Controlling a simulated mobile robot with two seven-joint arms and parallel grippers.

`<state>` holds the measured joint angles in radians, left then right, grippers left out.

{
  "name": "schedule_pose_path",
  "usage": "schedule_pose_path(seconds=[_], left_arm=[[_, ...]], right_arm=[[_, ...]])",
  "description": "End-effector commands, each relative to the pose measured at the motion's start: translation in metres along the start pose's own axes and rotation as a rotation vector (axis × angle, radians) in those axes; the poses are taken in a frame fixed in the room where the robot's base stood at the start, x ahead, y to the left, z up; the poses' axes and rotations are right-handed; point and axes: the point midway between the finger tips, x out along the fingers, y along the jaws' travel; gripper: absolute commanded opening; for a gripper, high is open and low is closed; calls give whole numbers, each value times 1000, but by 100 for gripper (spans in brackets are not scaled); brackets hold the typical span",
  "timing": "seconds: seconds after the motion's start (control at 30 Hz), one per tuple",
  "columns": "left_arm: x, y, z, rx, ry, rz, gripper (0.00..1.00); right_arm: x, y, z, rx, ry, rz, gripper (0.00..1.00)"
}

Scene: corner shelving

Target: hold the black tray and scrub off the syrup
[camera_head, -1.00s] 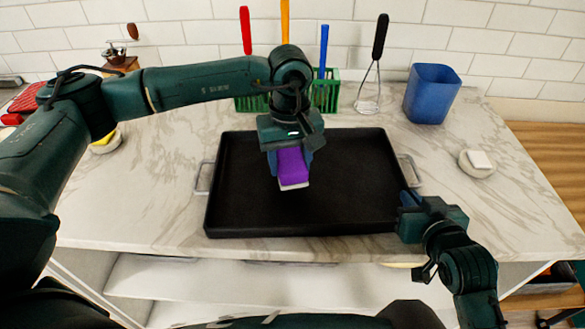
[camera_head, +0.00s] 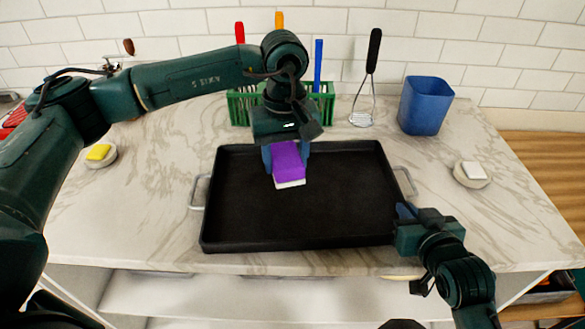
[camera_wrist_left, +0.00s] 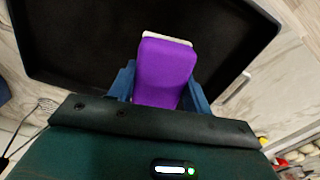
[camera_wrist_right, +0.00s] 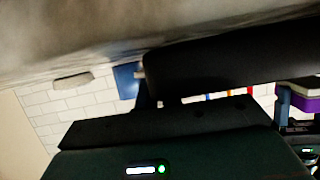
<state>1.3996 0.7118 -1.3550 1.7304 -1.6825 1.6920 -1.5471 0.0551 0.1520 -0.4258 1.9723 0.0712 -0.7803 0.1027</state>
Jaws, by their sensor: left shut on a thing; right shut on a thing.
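The black tray (camera_head: 340,215) lies on the marble counter, with a metal handle at each short side. My left gripper (camera_head: 287,160) is shut on a purple sponge (camera_head: 288,158) with a white underside and holds it over the tray's back-middle part. The sponge also shows between the fingers in the left wrist view (camera_wrist_left: 165,70). Whether it touches the tray floor I cannot tell. My right gripper (camera_head: 405,214) is shut on the tray's rim near the front right corner; the rim shows in the right wrist view (camera_wrist_right: 220,60). No syrup can be made out on the tray.
A green rack (camera_head: 245,107) with long-handled tools stands behind the tray. A masher (camera_head: 366,90) and a blue bin (camera_head: 425,105) are to its right. A dish with a white block (camera_head: 473,172) sits right, a dish with a yellow sponge (camera_head: 98,152) left.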

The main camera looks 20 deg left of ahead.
Motion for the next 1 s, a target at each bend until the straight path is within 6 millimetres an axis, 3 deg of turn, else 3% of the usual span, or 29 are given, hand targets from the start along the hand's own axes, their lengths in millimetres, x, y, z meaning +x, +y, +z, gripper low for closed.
schedule_pose_path(seconds=[0.33,0.67,0.77,1.0], left_arm=[[0,0,0,0,0,0,28],[0,0,0,0,0,0,28],[0,0,0,0,0,0,28],[0,0,0,0,0,0,28]], right_arm=[[0,0,0,1,1,-1,33],[-6,0,0,0,-1,0,33],[-19,0,0,0,0,0,33],[-70,0,1,-1,0,-1,33]])
